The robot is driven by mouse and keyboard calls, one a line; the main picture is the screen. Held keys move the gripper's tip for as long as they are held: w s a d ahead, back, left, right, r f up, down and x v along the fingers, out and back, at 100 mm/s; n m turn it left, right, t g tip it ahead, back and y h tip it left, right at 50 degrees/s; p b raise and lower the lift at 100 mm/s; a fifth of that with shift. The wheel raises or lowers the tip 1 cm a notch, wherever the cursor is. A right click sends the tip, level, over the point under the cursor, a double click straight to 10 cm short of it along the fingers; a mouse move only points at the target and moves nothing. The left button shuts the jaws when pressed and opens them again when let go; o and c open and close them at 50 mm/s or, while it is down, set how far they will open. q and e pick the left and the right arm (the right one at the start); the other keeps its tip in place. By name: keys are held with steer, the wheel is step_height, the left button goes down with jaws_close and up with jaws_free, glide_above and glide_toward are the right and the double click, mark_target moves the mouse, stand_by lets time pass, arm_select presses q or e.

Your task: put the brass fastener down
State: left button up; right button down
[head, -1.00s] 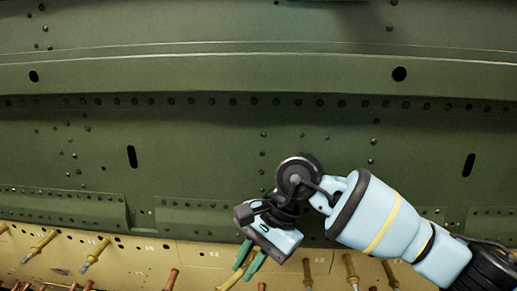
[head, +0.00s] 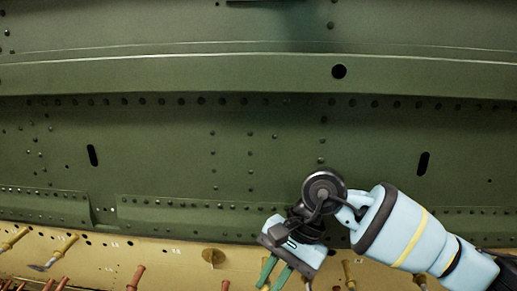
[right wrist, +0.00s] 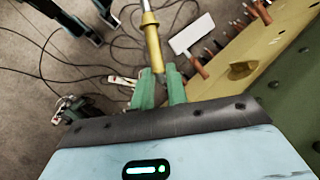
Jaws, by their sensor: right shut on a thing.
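The brass fastener (right wrist: 153,45) is in the right wrist view, with a yellow body and a paler thin end pointing away from the gripper. My right gripper (right wrist: 160,88) has its two green fingers shut on the fastener's near part. The tan perforated board (head: 130,257) runs along the bottom of the head view and also shows at the right of the right wrist view (right wrist: 235,95). My left gripper is not in view.
A green riveted fuselage panel (head: 270,140) rises behind the board. Cables (right wrist: 75,65) lie on the grey floor below.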

steer(key=s+d+f+n+g, duration=0.1)
steer(key=s+d+f+n, duration=0.1)
steer(key=d+f, duration=0.3)
steer(key=s+d+f+n+g+h, duration=0.1)
steer(key=s+d+f+n, duration=0.2)
steer(key=d, duration=1)
steer(key=shift+s+d+f+h, duration=0.3)
steer(key=shift+s+d+f, duration=0.1)
steer(key=shift+s+f, duration=0.65)
steer(key=shift+a+r, duration=0.1)
steer(key=shift+r, duration=0.1)
